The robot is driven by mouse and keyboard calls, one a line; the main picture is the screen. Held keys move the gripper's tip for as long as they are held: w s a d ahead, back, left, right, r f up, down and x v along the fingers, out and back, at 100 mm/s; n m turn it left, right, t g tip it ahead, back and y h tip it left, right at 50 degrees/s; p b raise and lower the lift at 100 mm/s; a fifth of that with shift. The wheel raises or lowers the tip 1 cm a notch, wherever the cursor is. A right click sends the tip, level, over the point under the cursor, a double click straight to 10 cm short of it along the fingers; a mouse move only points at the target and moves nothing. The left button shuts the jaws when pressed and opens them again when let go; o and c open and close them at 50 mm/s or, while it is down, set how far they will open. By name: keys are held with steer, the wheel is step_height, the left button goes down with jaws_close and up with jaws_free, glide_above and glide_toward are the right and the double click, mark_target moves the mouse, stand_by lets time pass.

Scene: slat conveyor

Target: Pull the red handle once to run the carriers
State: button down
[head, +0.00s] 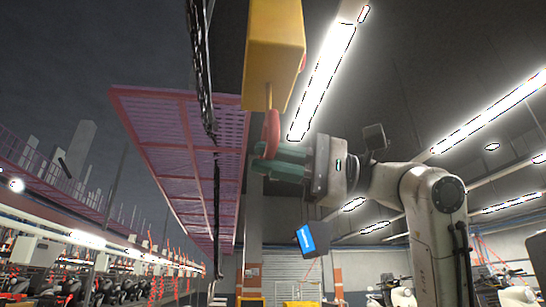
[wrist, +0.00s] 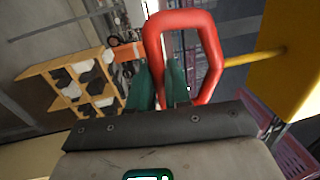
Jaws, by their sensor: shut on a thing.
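The red handle (head: 271,132) hangs below a yellow box (head: 273,45) on a short yellow rod in the head view. In the wrist view the red handle (wrist: 213,62) is a closed loop, joined by a yellow rod to the yellow box (wrist: 283,65) at the right. My gripper (head: 266,161) has green fingers and reaches the lower end of the handle from the right. In the wrist view my gripper (wrist: 163,88) is shut on one side of the loop. The loop partly hides the fingers there.
A purple slatted panel (head: 185,150) slopes overhead to the left of the handle. Dark chains hang beside the yellow box. A yellow rack with dark and white items (wrist: 80,85) shows at the left in the wrist view. A blue sign (head: 306,238) hangs below my gripper.

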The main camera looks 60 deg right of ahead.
step_height(320, 180, down, 5)
steer(key=b, duration=0.3)
steer(key=shift+r, duration=0.15)
step_height(320, 180, up, 6)
steer(key=p, duration=0.4)
steer(key=shift+p, duration=0.4)
steer(key=c, duration=1.1)
jaws_free()
steer(key=shift+s+d, duration=0.1)
